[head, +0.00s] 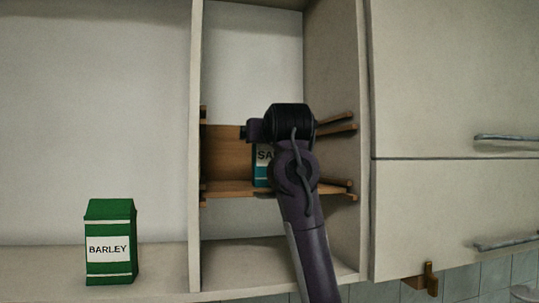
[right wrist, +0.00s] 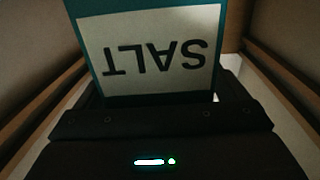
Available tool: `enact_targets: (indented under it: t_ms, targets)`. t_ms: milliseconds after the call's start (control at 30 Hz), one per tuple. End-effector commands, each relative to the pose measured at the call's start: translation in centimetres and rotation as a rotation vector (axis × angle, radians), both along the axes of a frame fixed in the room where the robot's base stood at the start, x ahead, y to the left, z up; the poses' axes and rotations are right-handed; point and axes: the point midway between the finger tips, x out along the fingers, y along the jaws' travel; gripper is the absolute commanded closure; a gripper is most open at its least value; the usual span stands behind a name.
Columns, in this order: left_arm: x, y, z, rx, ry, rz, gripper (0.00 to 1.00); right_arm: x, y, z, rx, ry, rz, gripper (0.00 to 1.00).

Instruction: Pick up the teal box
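The teal box (head: 261,177) with a white SALT label stands on a small wooden shelf in the narrow cupboard bay. In the head view my right arm hides most of it. In the right wrist view the teal box (right wrist: 150,50) fills the middle, its label upside down. My right gripper (right wrist: 160,98) is right at the box, with dark finger parts on both sides of it. A thin bright gap shows between the box and the finger on the right, so the gripper looks open. The fingertips are hidden. My left gripper is not in view.
Wooden rails (head: 335,128) line the bay, close on both sides of my right gripper. Upright cupboard panels (head: 195,150) bound it. A green BARLEY box (head: 110,245) stands on the ledge at left. Closed doors with metal handles (head: 506,138) are at right.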

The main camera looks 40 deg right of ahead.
Motion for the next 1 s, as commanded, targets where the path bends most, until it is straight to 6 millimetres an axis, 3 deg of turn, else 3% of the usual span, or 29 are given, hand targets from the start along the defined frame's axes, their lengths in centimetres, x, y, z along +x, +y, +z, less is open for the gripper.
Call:
enact_targets:
  t_ms: [67,433,767,1000]
  targets:
    - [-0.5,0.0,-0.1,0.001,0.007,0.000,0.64,0.0,0.0,0.0,0.000,0.000,0.000,0.18]
    - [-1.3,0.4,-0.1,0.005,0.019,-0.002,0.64,0.0,0.0,0.0,0.000,0.000,0.000,0.66]
    - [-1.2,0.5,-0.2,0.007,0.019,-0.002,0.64,-0.1,0.0,0.4,-0.001,-0.003,0.001,0.66]
    - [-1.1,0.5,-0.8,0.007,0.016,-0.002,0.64,-0.2,0.0,2.4,0.000,-0.006,0.001,0.66]
